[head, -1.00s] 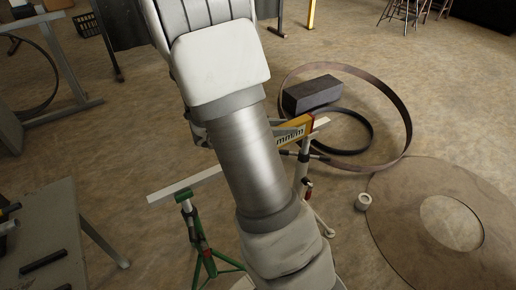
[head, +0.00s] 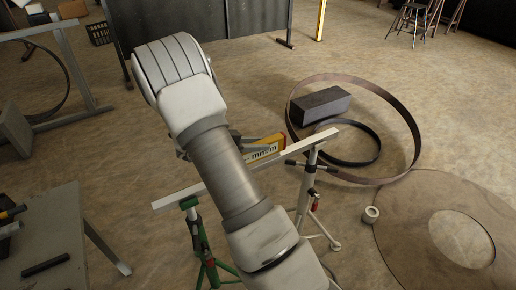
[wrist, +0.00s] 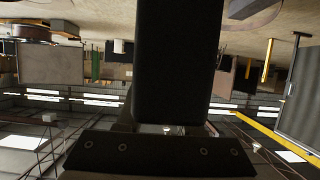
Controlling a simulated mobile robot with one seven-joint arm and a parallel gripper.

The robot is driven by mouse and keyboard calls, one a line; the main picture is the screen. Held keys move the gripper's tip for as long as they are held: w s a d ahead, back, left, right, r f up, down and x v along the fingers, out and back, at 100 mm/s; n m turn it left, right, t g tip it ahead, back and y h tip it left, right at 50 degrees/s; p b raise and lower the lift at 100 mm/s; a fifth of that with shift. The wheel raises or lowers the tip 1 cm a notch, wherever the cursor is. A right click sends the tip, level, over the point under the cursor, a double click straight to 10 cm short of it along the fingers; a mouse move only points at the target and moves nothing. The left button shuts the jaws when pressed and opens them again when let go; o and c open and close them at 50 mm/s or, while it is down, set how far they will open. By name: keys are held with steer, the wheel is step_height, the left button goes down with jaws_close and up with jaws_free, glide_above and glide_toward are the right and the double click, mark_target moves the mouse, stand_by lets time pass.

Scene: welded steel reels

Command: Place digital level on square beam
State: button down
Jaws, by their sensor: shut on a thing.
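The digital level (head: 268,147) is yellow with dark lettering. Its right part shows beside my arm in the head view; the rest is hidden behind the arm. The square beam (head: 312,143) is a long pale bar lying across a green stand (head: 190,205) at left and a grey stand (head: 309,172) at right; my arm covers its middle. The level shows along the far, upper edge of the beam; I cannot tell whether they touch. My gripper (head: 242,141), mostly hidden behind the arm, is shut on the level. A large dark shape fills the middle of the wrist view.
A grey table (head: 45,235) with tools stands at lower left. Large steel rings (head: 412,150), a dark block (head: 318,104) and a round plate (head: 405,215) lie on the floor at right, with a small roll (head: 370,215).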

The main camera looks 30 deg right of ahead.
steer(key=shift+f, duration=0.8)
steer(key=shift+f, duration=0.1)
steer(key=c, duration=0.5)
jaws_free()
steer(key=shift+c, duration=0.2)
